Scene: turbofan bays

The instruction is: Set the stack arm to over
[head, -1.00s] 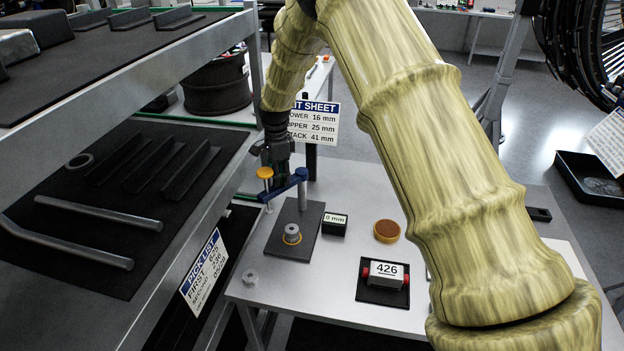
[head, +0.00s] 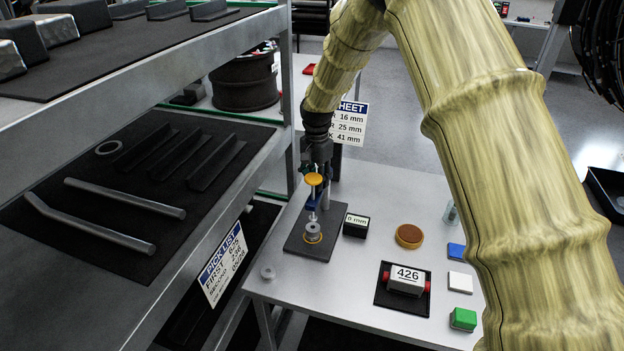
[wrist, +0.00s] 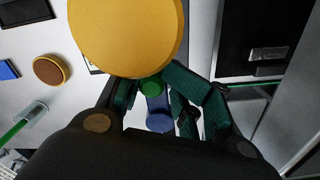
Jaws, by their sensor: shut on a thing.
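The stack arm (head: 319,200) is a blue bar on a grey post that rises from a dark base plate (head: 297,243). It points toward the head camera, with a yellow round cap (head: 314,179) and a thin plunger at its free end. The plunger appears above a grey spacer stack (head: 313,230) in an orange ring; the exact gap is unclear. My gripper (head: 312,163) is just behind the cap. In the wrist view, my gripper (wrist: 153,92) is shut on the stack arm (wrist: 158,118) around a green part, and the cap (wrist: 128,35) hides part of the fingers.
A 0 mm block (head: 356,226), a brown disc (head: 409,236) and a 426 display (head: 406,279) stand right of the plate. Blue, white and green (head: 463,319) blocks lie farther right. A metal shelf (head: 230,150) stands close on the left. A loose nut (head: 267,272) lies near the table's left edge.

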